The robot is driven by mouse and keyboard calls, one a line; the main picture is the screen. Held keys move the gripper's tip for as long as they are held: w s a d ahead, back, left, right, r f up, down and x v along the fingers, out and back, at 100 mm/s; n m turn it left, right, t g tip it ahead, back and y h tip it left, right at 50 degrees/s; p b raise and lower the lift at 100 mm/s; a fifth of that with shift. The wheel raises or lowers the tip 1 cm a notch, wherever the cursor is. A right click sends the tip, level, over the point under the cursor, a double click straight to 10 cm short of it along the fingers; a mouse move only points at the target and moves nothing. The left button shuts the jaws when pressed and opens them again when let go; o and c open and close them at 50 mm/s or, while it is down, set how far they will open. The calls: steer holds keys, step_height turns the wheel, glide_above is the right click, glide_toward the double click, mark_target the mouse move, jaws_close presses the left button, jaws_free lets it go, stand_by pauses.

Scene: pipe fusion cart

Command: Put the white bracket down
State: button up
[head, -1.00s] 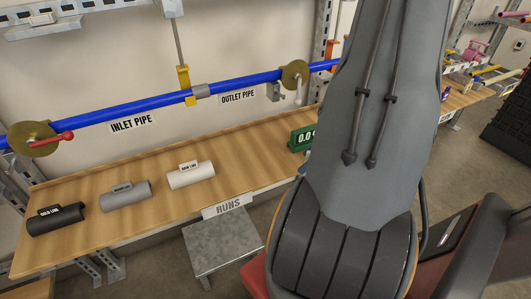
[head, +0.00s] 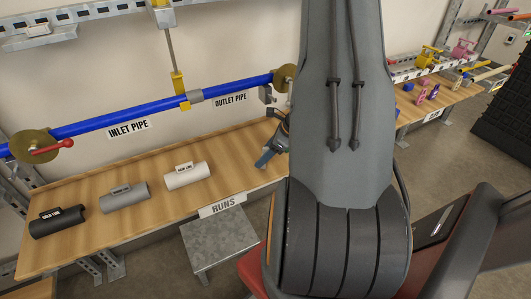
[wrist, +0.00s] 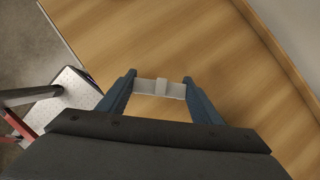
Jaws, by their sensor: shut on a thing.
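The white bracket (wrist: 161,87) spans the gap between the fingertips of my gripper (wrist: 160,82) in the wrist view. In the head view, my gripper (head: 268,157) shows as blue-grey fingers at the right end of the bench (head: 120,220), partly behind my arm. The bracket cannot be made out there.
A black pipe piece (head: 57,222), a grey one (head: 125,196) and a white one (head: 186,175) lie on the bench's left part. A blue pipe (head: 110,122) runs along the wall behind. A metal step (head: 218,238) stands in front. Bare wood lies around my gripper.

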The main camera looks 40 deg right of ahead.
steer(key=shift+f, duration=0.2)
steer(key=o, duration=1)
steer(key=shift+r, duration=0.1)
steer(key=shift+r, duration=0.2)
steer(key=b+v, duration=0.1)
steer(key=v, duration=1)
steer(key=shift+s+r, duration=0.25)
steer(key=shift+r, duration=0.05)
steer(key=shift+s+d, duration=0.1)
steer(key=shift+d, duration=0.1)
